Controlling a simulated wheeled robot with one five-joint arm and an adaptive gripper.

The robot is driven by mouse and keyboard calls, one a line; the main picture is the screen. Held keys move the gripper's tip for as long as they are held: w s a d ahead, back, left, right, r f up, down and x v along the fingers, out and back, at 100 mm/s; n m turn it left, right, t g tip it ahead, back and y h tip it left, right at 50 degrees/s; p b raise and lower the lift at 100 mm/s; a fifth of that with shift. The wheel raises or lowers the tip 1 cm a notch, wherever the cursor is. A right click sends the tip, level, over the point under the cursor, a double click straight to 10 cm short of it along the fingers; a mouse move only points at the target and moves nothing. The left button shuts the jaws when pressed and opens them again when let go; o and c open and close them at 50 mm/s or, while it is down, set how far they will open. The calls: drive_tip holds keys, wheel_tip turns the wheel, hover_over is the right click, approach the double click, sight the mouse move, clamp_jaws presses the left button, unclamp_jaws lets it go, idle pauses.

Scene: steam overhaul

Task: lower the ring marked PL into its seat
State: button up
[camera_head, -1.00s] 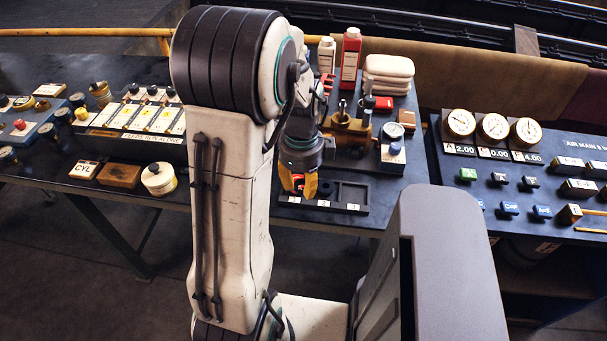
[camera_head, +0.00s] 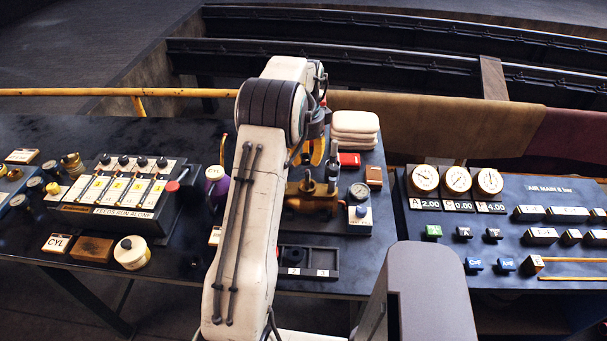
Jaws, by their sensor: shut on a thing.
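My gripper (camera_head: 318,152) is up at the far side of the bench, partly behind my arm, with its yellow-orange fingers showing. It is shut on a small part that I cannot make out. The brass valve body (camera_head: 303,198) stands on the bench just nearer than the gripper, with upright stems on it. The gripper is above and behind it in the picture. I cannot read a PL mark anywhere, and the seat cannot be picked out. The dark numbered tray (camera_head: 318,272) lies in front of the valve body, its left part hidden by my arm.
A gauge block (camera_head: 360,210) stands right of the valve body. A purple bottle (camera_head: 216,180) is left of my arm. The gauge panel (camera_head: 500,225) is at right. Bench space at far left-back is clear.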

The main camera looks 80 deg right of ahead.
sight(308, 174)
drive_tip(key=shift+s+d+r+n, duration=0.2)
drive_tip(key=shift+d+r+n, duration=0.15)
drive_tip(key=shift+r+n, duration=0.15)
drive_tip(key=shift+s+d+r+n, duration=0.15)
drive_tip(key=shift+d+r+n, duration=0.2)
drive_tip(key=shift+r+n, duration=0.15)
drive_tip(key=a+n, duration=0.1)
drive_tip(key=n, duration=0.2)
drive_tip(key=shift+a+r, duration=0.1)
drive_tip(key=shift+a, duration=0.1)
drive_tip(key=shift+n, duration=0.7)
drive_tip(key=shift+f, duration=1.9)
drive_tip(key=shift+f+b, duration=2.1)
drive_tip(key=shift+f, duration=1)
idle(0.8)
